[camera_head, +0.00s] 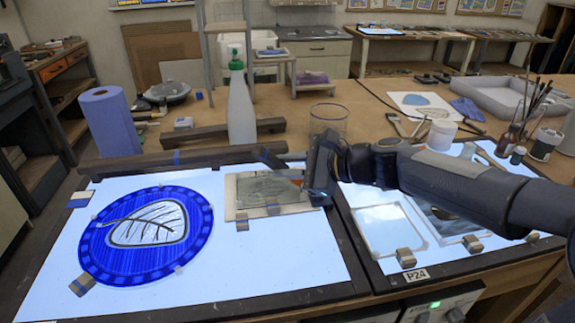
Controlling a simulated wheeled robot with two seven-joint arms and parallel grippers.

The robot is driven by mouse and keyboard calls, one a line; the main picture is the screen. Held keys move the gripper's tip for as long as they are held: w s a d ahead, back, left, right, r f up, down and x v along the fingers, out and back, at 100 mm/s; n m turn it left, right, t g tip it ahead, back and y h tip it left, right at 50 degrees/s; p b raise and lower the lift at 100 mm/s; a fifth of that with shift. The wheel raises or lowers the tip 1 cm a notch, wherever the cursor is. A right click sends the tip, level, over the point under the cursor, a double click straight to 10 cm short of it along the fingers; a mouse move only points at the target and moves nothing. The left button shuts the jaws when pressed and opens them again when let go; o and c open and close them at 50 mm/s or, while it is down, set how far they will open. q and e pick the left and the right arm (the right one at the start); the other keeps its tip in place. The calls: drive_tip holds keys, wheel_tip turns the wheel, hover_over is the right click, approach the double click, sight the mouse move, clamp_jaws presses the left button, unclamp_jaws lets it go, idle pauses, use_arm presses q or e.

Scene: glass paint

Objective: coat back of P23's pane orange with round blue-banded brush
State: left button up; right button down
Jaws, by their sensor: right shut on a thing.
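My right gripper (308,181) reaches in from the right, over the right edge of a small framed pane (250,191) on the left light table. It is shut on a brush, mostly hidden by the gripper; a bluish piece (267,157) shows at its left, and I cannot tell if that is the brush's band. No P23 label is readable. My left gripper is not in view.
A round blue leaf panel (190,268) lies left on the light table. Right are framed panes (427,243) by a P24 label (415,275). Behind stand a spray bottle (240,110), a glass jar (328,119), a paper roll (110,122) and a brush pot (545,144).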

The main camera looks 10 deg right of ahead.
drive_tip(key=shift+a, duration=0.15)
drive_tip(key=shift+a, duration=6.05)
drive_tip(key=w+p, duration=0.1)
drive_tip(key=w, duration=0.1)
drive_tip(key=w+r+p, duration=0.1)
drive_tip(key=w, duration=0.2)
drive_tip(key=shift+d+p, duration=0.1)
drive_tip(key=shift+p, duration=0.3)
drive_tip(key=shift+f+b, duration=0.25)
drive_tip(key=shift+b, duration=0.05)
drive_tip(key=shift+f, duration=0.3)
drive_tip(key=shift+d, duration=0.1)
